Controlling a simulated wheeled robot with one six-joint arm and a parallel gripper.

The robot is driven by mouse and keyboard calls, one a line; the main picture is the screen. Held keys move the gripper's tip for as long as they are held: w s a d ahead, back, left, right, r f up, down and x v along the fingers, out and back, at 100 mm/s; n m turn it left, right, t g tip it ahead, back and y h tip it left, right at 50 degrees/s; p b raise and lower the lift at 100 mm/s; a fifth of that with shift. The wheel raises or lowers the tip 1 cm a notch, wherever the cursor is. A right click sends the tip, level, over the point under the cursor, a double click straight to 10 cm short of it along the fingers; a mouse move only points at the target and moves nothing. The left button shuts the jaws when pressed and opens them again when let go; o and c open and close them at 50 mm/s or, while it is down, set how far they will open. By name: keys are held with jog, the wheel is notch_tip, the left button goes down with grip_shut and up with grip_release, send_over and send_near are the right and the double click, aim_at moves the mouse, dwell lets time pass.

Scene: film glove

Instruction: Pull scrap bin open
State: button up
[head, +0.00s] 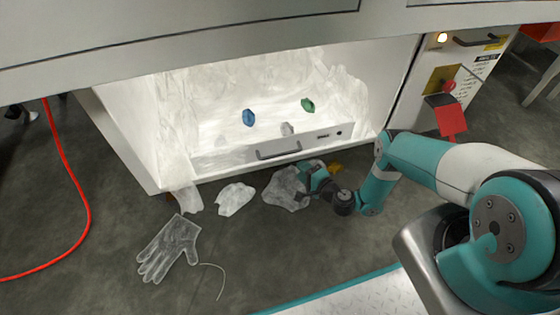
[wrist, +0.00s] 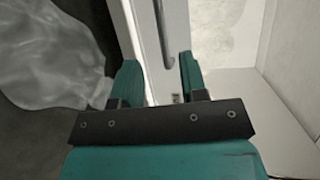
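The scrap bin is a white, lit box low in the machine, with a pale front panel (head: 318,139) and a dark bar handle (head: 278,151). Clear film, a blue piece (head: 248,117) and a green piece (head: 307,105) show behind the panel. My gripper (head: 304,173) is low in front of the panel, to the right of and below the handle in the head view. In the wrist view my gripper (wrist: 160,62) has its two teal fingers apart, with nothing held. The handle (wrist: 168,45) shows beyond and between the fingertips; whether they touch the panel I cannot tell.
Crumpled clear film (head: 236,198) and a translucent glove (head: 171,248) lie on the dark floor. More film (head: 283,188) lies beside my gripper. A red hose (head: 74,180) runs at left. A control panel (head: 462,75) with a red button stands at right.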

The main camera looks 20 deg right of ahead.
aim_at(280, 155)
jog(key=shift+b+x, duration=6.15)
jog(key=shift+b, duration=2.35)
grip_shut()
